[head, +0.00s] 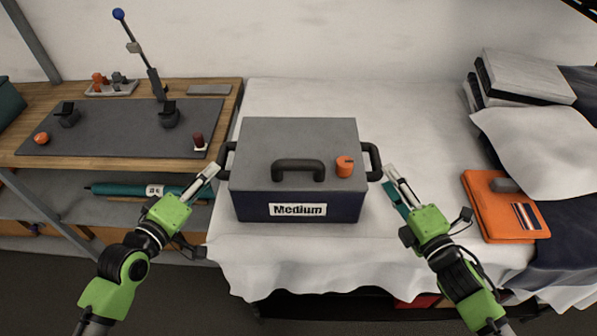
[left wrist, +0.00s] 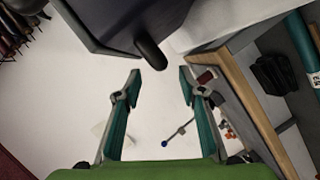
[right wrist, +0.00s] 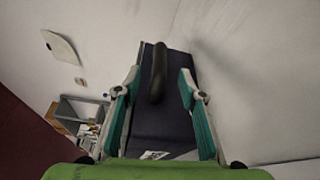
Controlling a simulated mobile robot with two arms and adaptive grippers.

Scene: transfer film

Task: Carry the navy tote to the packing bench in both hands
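The navy tote (head: 296,207) with a grey lid and a "Medium" label sits upright on the white-draped table (head: 275,97). It has a dark loop handle on each side and one on its lid. My left gripper (head: 213,171) is open beside the left side handle (head: 225,160); in the left wrist view that handle (left wrist: 150,52) lies just beyond the fingertips (left wrist: 160,77). My right gripper (head: 390,177) is open at the right side handle (head: 374,160); in the right wrist view the handle (right wrist: 158,75) shows between the spread fingers (right wrist: 160,78). Neither is closed on it.
An orange knob-like piece (head: 345,166) is on the lid. A wooden bench (head: 228,98) with a dark mat (head: 110,140) and small fixtures stands at left. Books (head: 525,75), cloth and an orange folder (head: 490,210) lie at right. The drape behind the tote is clear.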

